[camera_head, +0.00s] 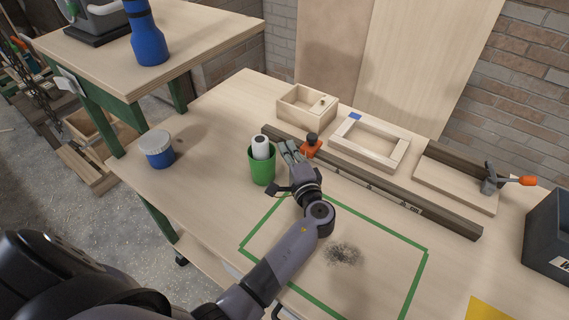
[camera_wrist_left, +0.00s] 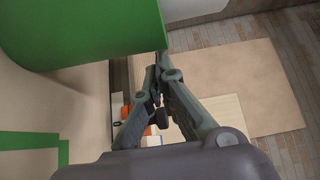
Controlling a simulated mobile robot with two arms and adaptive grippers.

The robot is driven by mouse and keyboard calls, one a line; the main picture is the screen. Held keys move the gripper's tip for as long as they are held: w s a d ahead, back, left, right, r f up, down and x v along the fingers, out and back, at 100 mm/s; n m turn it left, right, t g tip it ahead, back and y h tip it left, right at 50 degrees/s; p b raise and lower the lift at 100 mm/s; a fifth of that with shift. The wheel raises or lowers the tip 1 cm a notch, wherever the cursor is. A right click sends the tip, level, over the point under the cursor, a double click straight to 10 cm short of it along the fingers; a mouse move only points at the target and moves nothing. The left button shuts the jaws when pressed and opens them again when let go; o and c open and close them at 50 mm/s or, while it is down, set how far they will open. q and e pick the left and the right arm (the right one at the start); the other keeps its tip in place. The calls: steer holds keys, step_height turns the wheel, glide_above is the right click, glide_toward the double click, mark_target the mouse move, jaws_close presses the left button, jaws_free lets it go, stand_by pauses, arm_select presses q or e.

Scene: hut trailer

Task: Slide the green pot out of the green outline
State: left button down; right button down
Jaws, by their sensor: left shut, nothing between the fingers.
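The green pot (camera_head: 262,168) stands upright on the workbench with a white cylinder (camera_head: 261,146) in it. It is outside the green outline (camera_head: 412,270), beyond the outline's far left corner. My left gripper (camera_head: 289,150) is shut and empty, close beside the pot on its right; I cannot tell whether they touch. In the left wrist view the pot (camera_wrist_left: 85,28) fills the upper left, beside the gripper's fingers (camera_wrist_left: 158,68). Part of the outline (camera_wrist_left: 32,140) shows at the lower left. My left arm covers part of the outline in the head view. My right gripper is not in view.
A long dark bar (camera_head: 440,215) and an orange clamp (camera_head: 311,148) lie right behind the gripper. A wooden box (camera_head: 305,112) and a wooden frame (camera_head: 378,158) stand further back. A blue-and-white jar (camera_head: 158,150) is at the left. Dark shavings (camera_head: 342,253) lie inside the outline.

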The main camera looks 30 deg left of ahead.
mark_target(263, 172)
arm_select(q)
step_height(263, 172, down, 5)
steer(key=shift+r, duration=0.1)
steer(key=shift+s+a+p, duration=0.1)
steer(key=shift+s+p, duration=0.05)
steer(key=shift+p, duration=0.15)
steer(key=shift+s+a, duration=0.1)
steer(key=shift+s, duration=0.15)
steer(key=shift+s+a, duration=0.15)
steer(key=shift+s, duration=0.15)
steer(key=shift+s+a, duration=0.35)
steer(key=shift+s, duration=0.4)
steer(key=shift+w, duration=0.1)
